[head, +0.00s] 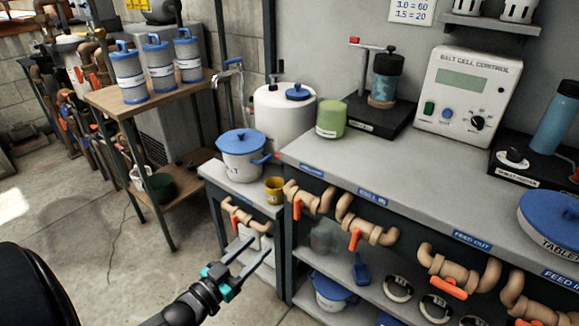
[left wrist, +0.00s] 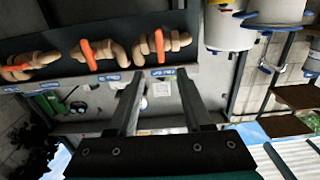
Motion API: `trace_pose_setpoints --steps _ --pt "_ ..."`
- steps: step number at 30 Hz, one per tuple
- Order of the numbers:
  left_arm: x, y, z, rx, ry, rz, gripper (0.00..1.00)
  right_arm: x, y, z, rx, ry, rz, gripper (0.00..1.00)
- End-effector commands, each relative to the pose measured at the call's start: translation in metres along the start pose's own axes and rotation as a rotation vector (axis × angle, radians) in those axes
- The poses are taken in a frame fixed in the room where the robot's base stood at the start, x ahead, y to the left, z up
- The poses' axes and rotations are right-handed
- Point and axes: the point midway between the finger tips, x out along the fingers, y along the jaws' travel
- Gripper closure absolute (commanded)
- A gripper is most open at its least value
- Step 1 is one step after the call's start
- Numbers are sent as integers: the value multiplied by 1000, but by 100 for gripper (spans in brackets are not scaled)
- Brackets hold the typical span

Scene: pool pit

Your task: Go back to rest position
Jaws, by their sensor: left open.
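My left gripper (head: 260,244) reaches in from the bottom of the head view, in front of the small side bench. Its two long fingers are parallel and apart, with nothing between them. In the left wrist view the open fingers (left wrist: 160,75) point toward the bench front, and the gap between them is empty. The fingers appear apart from the pipes and valves there. My right gripper shows in neither view.
A grey bench (head: 420,170) with pipes and orange valve handles (head: 355,240) along its front fills the right side. A blue-lidded pot (head: 242,160) and a yellow cup (head: 274,188) stand on the side bench. A wooden table (head: 130,105) holds blue-lidded canisters.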

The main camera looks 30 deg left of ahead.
Motion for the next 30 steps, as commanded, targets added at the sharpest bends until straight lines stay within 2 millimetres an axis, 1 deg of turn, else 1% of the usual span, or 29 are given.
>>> trace_pose_setpoints --steps 5,8,11,12,14,15,17,18,20,21,22,23,24,25,27,30 --pt "0 0 1 0 -2 -1 50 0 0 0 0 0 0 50" --pt "-2 0 14 2 -38 -11 50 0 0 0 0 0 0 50" --pt "-12 0 55 8 -150 -40 50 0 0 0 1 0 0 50" --pt "-19 2 79 13 -217 -52 50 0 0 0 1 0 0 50" --pt "-33 7 118 20 -335 -72 50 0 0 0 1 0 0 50" --pt "-46 12 147 27 -421 -80 50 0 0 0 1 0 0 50" --pt "-68 21 187 36 -552 -88 50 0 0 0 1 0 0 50" --pt "-84 29 212 42 -640 -87 50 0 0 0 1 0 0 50" --pt "-111 44 247 53 -772 -81 50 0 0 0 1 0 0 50" --pt "-130 54 268 60 -856 -73 50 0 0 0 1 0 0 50" --pt "-145 63 282 67 -920 -63 50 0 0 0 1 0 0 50" --pt "-159 70 294 72 -980 -55 50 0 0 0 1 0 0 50" --pt "-178 81 309 80 -1056 -40 50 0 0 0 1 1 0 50" --pt "-192 89 318 88 -1109 -27 50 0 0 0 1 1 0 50" --pt "-220 104 335 102 -1216 -1 50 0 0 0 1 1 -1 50" --pt "-251 120 348 121 -1326 33 50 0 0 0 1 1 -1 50"
